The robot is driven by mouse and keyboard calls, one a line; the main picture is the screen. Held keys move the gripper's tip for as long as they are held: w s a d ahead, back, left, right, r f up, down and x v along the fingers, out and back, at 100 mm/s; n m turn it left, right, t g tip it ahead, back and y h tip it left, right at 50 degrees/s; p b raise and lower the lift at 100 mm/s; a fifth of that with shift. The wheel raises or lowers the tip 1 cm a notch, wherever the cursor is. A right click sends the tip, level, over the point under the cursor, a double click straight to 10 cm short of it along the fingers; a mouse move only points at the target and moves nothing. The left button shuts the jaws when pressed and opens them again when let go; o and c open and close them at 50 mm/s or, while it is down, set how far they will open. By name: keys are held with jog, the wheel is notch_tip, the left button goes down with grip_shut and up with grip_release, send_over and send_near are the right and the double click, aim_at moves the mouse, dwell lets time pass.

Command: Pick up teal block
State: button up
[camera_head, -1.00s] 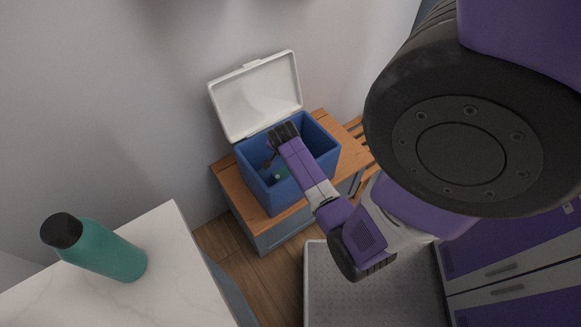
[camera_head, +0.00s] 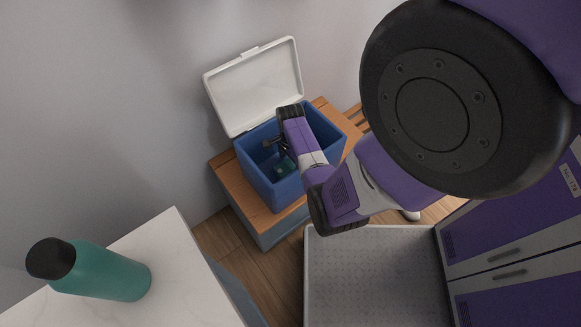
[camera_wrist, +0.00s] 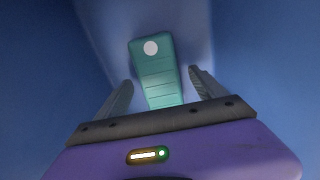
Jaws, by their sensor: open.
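The teal block (camera_wrist: 156,72) lies inside the blue cooler box, a longish piece with a pale round dot near its far end and ridges across its near part. In the head view the teal block (camera_head: 285,168) shows small and dark at the bottom of the box. My gripper (camera_wrist: 160,88) is open in the wrist view, one finger on each side of the block's near end, with gaps visible on both sides. In the head view my gripper (camera_head: 276,147) reaches down into the box; its fingertips are small and shadowed there.
The blue cooler box (camera_head: 257,181) stands on a wooden bench (camera_head: 235,187), its white lid (camera_head: 254,84) open against the wall. A green bottle (camera_head: 105,272) lies on a pale counter (camera_head: 175,255) at left. Purple cabinets (camera_head: 505,270) stand at right.

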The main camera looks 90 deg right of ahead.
notch_tip(320, 180, down, 2)
grip_shut()
dwell(0.5)
jog(key=shift+r, duration=0.1)
